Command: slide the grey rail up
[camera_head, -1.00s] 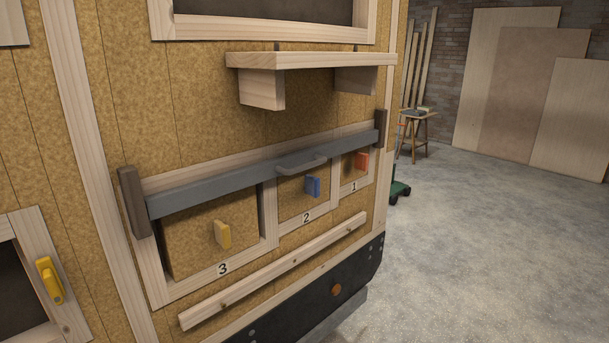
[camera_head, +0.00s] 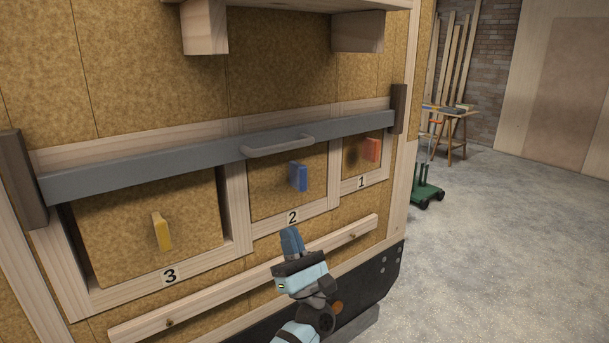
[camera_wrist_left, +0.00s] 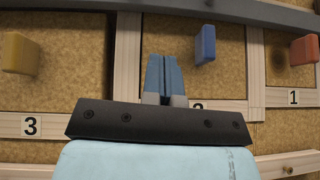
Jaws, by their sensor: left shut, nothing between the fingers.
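The grey rail (camera_head: 170,171) runs across the top of the numbered doors, held between two dark brown end blocks. A grey handle (camera_head: 277,147) sits at its middle. The rail also crosses the top of the left wrist view (camera_wrist_left: 232,12). My left gripper (camera_head: 290,236) is shut and empty, in front of the wood near label 2, below the rail and its handle and apart from them. Its closed fingers (camera_wrist_left: 163,75) point up in the left wrist view. My right gripper is not in view.
Door 3 has a yellow knob (camera_head: 162,231), door 2 a blue knob (camera_head: 298,177), door 1 a red knob (camera_head: 371,150). A wooden shelf (camera_head: 290,8) juts out above the rail. A wooden strip (camera_head: 215,287) runs below the doors. Open floor lies right.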

